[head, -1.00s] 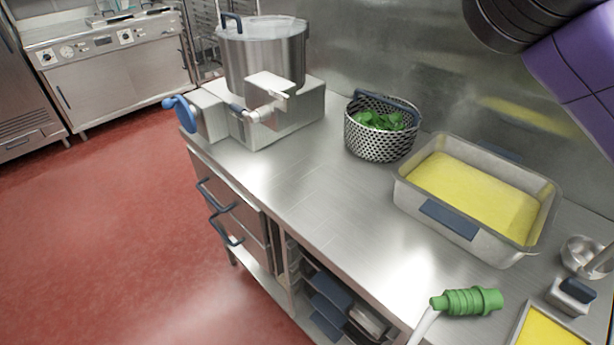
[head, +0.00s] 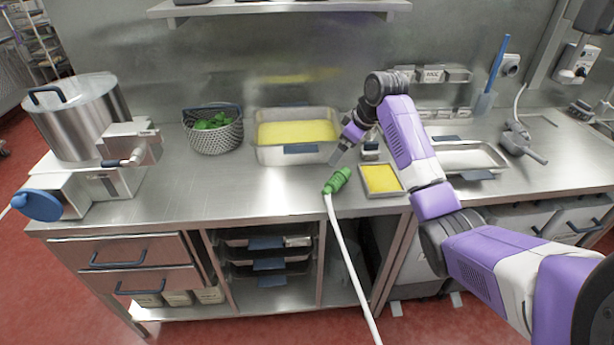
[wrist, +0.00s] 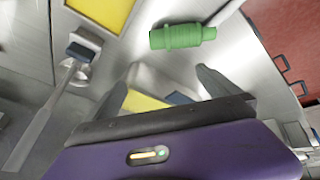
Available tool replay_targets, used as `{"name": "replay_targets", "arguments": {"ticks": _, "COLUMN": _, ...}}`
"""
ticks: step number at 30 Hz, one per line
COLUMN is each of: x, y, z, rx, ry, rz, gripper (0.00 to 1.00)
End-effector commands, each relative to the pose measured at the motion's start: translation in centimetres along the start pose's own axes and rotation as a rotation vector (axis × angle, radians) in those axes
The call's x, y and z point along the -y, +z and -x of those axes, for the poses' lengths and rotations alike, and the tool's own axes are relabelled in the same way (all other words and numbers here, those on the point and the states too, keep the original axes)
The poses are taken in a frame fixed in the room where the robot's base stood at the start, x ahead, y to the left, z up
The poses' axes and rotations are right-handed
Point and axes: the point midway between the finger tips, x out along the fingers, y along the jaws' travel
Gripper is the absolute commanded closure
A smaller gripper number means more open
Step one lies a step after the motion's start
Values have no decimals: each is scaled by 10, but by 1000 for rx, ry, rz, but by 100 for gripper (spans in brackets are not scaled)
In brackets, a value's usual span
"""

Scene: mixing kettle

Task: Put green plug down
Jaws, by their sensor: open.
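The green plug (head: 337,181) lies on the steel counter near its front edge, with its white cable (head: 348,262) hanging down over the edge. My gripper (head: 341,150) is above the counter, just behind the plug and in front of the deep pan. In the wrist view the plug (wrist: 183,36) lies beyond the fingertips, and my gripper (wrist: 165,72) has its two fingers spread apart with nothing between them. The plug is clear of both fingers.
A deep pan of yellow food (head: 290,154) stands behind the plug, and a small yellow tray (head: 381,192) lies right of it. A perforated basket with green leaves (head: 213,138) and the kettle (head: 88,112) stand left. The counter left of the plug is clear.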

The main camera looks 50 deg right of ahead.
Motion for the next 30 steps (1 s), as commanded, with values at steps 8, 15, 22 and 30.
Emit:
{"name": "replay_targets", "arguments": {"ticks": 8, "x": 12, "y": 38, "z": -14, "rx": 56, "ry": -100, "rz": -115, "gripper": 0}}
{"name": "replay_targets", "arguments": {"ticks": 15, "x": 14, "y": 39, "z": -38, "rx": 55, "ry": -96, "rz": -111, "gripper": 0}}
{"name": "replay_targets", "arguments": {"ticks": 22, "x": 19, "y": 41, "z": -70, "rx": 55, "ry": -96, "rz": -109, "gripper": 0}}
{"name": "replay_targets", "arguments": {"ticks": 30, "x": 20, "y": 42, "z": -80, "rx": 52, "ry": -93, "rz": -108, "gripper": 0}}
